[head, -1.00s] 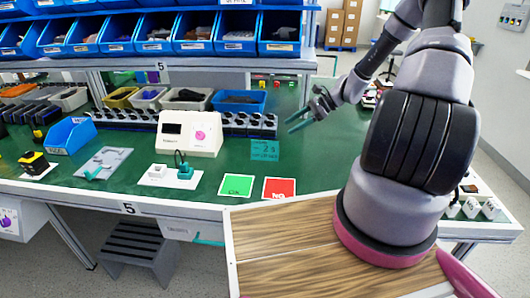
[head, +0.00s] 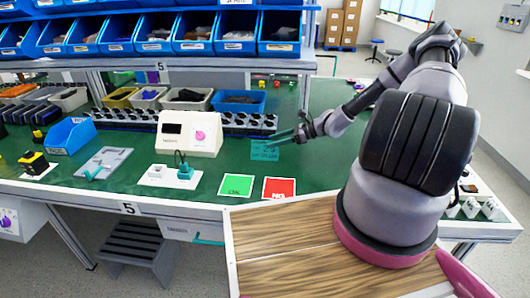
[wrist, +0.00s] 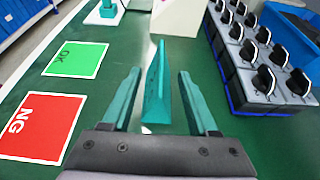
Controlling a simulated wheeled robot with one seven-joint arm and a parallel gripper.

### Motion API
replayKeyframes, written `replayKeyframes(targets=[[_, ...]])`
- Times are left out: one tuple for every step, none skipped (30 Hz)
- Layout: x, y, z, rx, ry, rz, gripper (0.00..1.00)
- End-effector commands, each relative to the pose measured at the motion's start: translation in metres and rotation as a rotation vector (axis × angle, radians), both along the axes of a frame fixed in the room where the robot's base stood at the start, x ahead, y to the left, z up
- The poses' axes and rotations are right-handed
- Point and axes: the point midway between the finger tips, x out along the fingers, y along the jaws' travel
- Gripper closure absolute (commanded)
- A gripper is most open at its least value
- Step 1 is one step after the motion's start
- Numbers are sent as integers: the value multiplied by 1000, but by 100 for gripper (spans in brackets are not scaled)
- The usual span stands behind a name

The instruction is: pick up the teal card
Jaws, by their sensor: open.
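The teal card (head: 262,152) stands upright on the green table, right of the white box with the pink knob in the head view. In the wrist view the card (wrist: 157,98) appears nearly edge-on between my two teal fingers, with a gap on each side. My gripper (head: 286,138) is open at the card's right side in the head view, its fingers overlapping the card's upper part. In the wrist view my gripper (wrist: 160,76) has its fingers spread and holds nothing.
A green OK card (head: 236,185) and a red NG card (head: 279,187) lie flat near the front edge. The white box (head: 188,133) stands left of the teal card. A row of black rotary switches (wrist: 262,60) is close on the right in the wrist view.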

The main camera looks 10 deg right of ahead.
Motion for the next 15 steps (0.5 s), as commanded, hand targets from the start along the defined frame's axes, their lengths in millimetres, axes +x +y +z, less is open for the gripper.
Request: replayKeyframes(targets=[[2,8,-3,2,0,3,40],[4,13,-4,4,1,2,40],[6,19,-6,3,0,3,40],[8,23,-8,3,0,3,40],[9,26,-10,3,0,3,40],[11,31,-12,2,0,2,40],[12,33,-13,2,-1,2,40],[13,36,-14,2,-1,2,40],[13,38,-14,2,-1,2,40],[14,39,-15,1,-1,1,40],[14,39,-15,1,-1,1,40],[14,39,-16,0,-1,1,40],[14,39,-16,0,-1,1,40],[14,39,-16,0,-1,1,40],[14,39,-15,0,-1,1,40]])
